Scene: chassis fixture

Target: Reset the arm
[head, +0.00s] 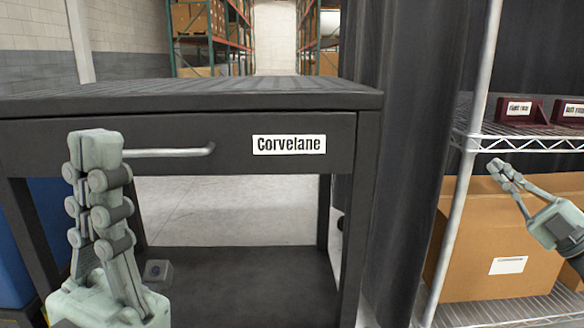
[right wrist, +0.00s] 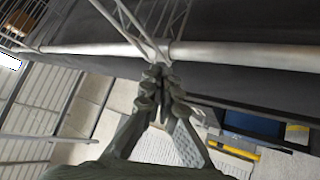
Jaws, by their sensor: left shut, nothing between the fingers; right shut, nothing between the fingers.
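My left gripper (head: 94,150) stands upright at the left of the head view, in front of the dark table's drawer front. Its fingers are closed together with nothing between them. My right gripper (head: 500,172) comes in from the right edge of the head view, in front of the wire shelf and a cardboard box. It is shut and empty. In the right wrist view my right gripper's fingers (right wrist: 160,75) meet near a pale metal pole; whether they touch it cannot be told.
A dark table (head: 190,97) with a drawer handle (head: 170,152) and a "Corvelane" label (head: 289,145) fills the left and middle. A dark curtain (head: 405,120) hangs beside it. The wire shelf (head: 530,142) at right holds dark red labelled holders (head: 519,110) above a cardboard box (head: 490,245).

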